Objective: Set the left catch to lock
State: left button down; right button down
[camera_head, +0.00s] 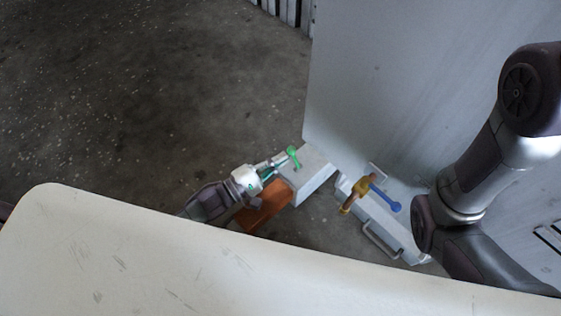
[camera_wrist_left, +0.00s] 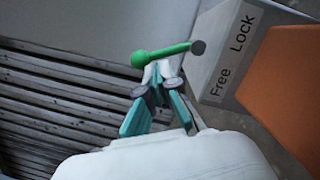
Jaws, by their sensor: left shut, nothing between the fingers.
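The left catch is a green lever with a round knob (camera_head: 292,151), on a pale box (camera_head: 316,170). In the left wrist view the green lever (camera_wrist_left: 165,51) runs leftward from a dark pivot, and the box (camera_wrist_left: 208,46) bears a label reading "Free" and "Lock". The lever points away from the label, with its pivot end nearest it; I cannot tell which setting this is. My left gripper (camera_head: 284,159) is shut and empty, its fingertips (camera_wrist_left: 158,72) right beside the lever near the knob; contact is unclear. My right gripper is out of view.
An orange block (camera_head: 265,206) sits beside the box, under my left wrist. A blue lever (camera_head: 385,197) and a yellow-brown part (camera_head: 357,193) are on another pale unit with a handle (camera_head: 381,242). A large grey panel (camera_head: 400,80) rises behind. A cream surface (camera_head: 150,260) fills the front.

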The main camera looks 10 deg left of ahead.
pick_arm(q)
jog(key=shift+d+r, duration=0.1)
jog(key=shift+d, duration=0.1)
dwell(0.3)
jog(key=shift+r+m+p, duration=0.15)
jog(key=shift+m+p, duration=0.25)
jog(key=shift+p, duration=0.15)
jog(key=shift+s+d+r+m+p, duration=0.15)
jog(key=shift+m+p, duration=0.25)
jog(key=shift+p, duration=0.15)
